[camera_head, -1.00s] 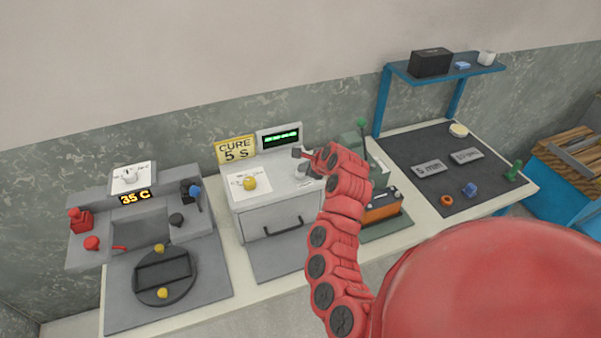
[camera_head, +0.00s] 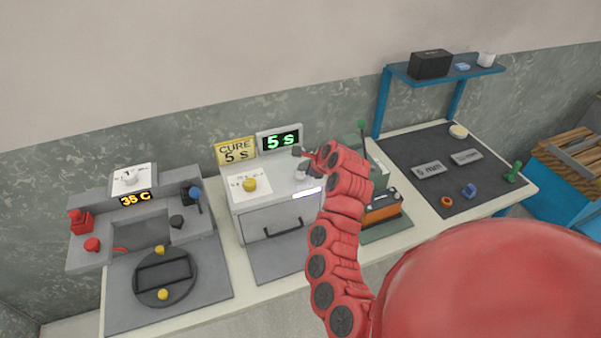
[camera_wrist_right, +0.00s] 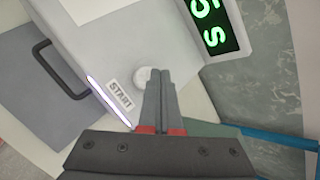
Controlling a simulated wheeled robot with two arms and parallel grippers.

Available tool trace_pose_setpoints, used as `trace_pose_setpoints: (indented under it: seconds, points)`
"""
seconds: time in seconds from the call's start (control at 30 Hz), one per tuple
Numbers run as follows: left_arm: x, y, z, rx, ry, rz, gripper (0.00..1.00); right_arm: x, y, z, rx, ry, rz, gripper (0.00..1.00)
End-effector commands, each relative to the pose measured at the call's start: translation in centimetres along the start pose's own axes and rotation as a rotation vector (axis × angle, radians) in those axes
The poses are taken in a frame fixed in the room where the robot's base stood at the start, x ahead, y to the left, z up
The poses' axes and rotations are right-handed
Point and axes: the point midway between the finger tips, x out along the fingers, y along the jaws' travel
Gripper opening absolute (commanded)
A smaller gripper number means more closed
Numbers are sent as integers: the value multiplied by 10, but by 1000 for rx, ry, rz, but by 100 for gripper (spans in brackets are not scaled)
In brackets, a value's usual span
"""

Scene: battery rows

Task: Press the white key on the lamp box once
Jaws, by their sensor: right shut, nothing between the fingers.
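The lamp box (camera_head: 256,220) is a pale box with a handled front and a green-lit display (camera_head: 281,141) reading 5 S. A violet-white strip (camera_wrist_right: 108,101) glows along its front top edge. The round white key (camera_wrist_right: 145,76) is on its top, beside a START label (camera_wrist_right: 121,94). My right gripper (camera_wrist_right: 158,76) is shut and empty, its fingertips right at the key and covering part of it; I cannot tell whether they touch. In the head view my red arm hides part of the box's right side. My left gripper is out of view.
A yellow CURE 5 S sign (camera_head: 235,151) stands behind the box. A yellow knob (camera_head: 250,185) sits on its top left. A green and orange device (camera_head: 381,207) is close on the right.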

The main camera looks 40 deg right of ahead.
Motion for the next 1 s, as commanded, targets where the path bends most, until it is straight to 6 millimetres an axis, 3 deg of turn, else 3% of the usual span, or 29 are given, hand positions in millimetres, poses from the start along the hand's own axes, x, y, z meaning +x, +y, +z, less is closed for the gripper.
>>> trace_pose_setpoints:
  seconds: [0.47, 1.0]
  points:
    - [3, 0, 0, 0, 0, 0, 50, -5, -3, 4, -1, -1, 1, 0]
    - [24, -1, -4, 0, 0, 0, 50, -37, -27, 28, -1, -1, 1, 0]
